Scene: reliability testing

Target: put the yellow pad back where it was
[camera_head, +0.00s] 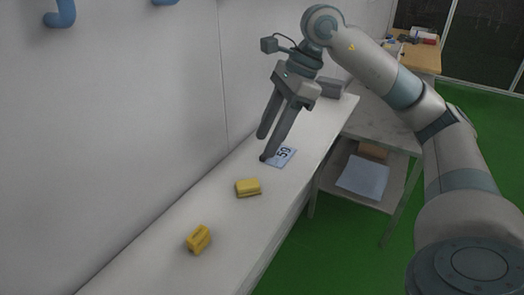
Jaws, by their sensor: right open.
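Two yellow blocks lie on the narrow white shelf, and I cannot tell from this view which one is the yellow pad. The farther yellow block (248,187) lies flat near the shelf's middle. The nearer yellow block (198,239) sits closer to me, turned at an angle. My right gripper (264,146) points down above the shelf, beyond the farther block, with its fingers apart and nothing seen between them. One fingertip is close to a small card marked 59 (282,155). My left gripper is out of view.
The white shelf (150,270) runs along a grey wall (110,130). A grey item (331,87) stands at its far end. To the right are a table with a lower shelf (372,180) and green floor (355,250). The shelf between the two yellow blocks is clear.

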